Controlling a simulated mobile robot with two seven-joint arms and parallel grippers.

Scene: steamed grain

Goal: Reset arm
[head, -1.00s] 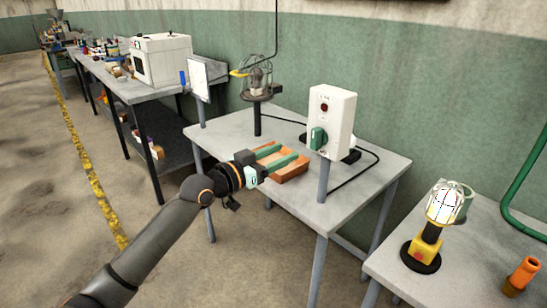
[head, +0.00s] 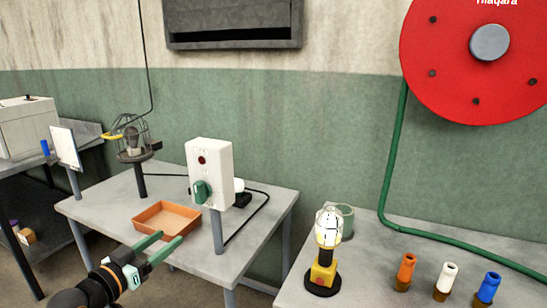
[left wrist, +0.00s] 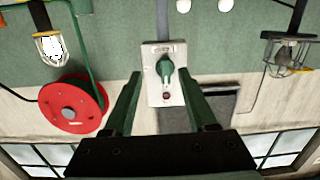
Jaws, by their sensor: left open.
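My left gripper (head: 158,250) is at the lower left of the head view, in front of the table's front edge. Its two green fingers are apart and nothing is between them. In the left wrist view the open fingers (left wrist: 160,90) frame a white switch box (left wrist: 155,98) that stands beyond them. The same switch box (head: 223,165), with a green knob and a red button, stands on a post on the table in the head view. My right gripper is in neither view.
An orange tray (head: 166,217), seemingly empty, lies on the middle table (head: 110,205). A caged lamp (head: 133,140) stands behind it. A lit lamp on a yellow base (head: 323,272) and several coloured cylinders (head: 405,268) stand on the right table. A red hose reel (head: 440,60) hangs on the wall.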

